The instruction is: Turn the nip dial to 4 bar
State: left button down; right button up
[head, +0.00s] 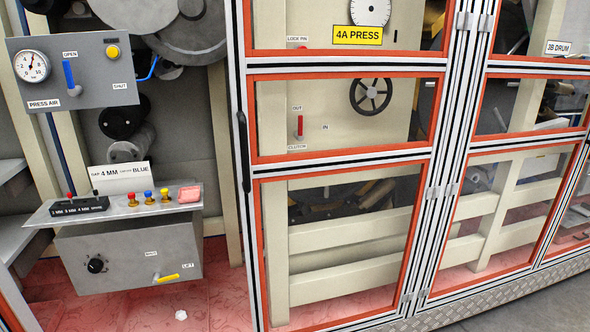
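A round black dial knob (96,265) is on the front of a grey box (130,276) at the lower left. The markings around it are too small to read, so I cannot tell its setting or whether it is the nip dial. A white pressure gauge (32,66) with a dark needle is on the grey PRESS AIR panel (100,90) above. A blue lever (69,75) between OPEN and SHUT labels points up. Neither of my grippers is in view.
A yellow lever (167,277) by a LIFT label is right of the knob. A shelf (50,212) above holds several coloured knobs and a "GAP 4 MM" card (120,176). Orange-framed guard doors (345,168) stand to the right. A white scrap (181,315) lies on the red floor.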

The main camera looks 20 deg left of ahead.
aim_at(96, 266)
jog(key=u, duration=1.45)
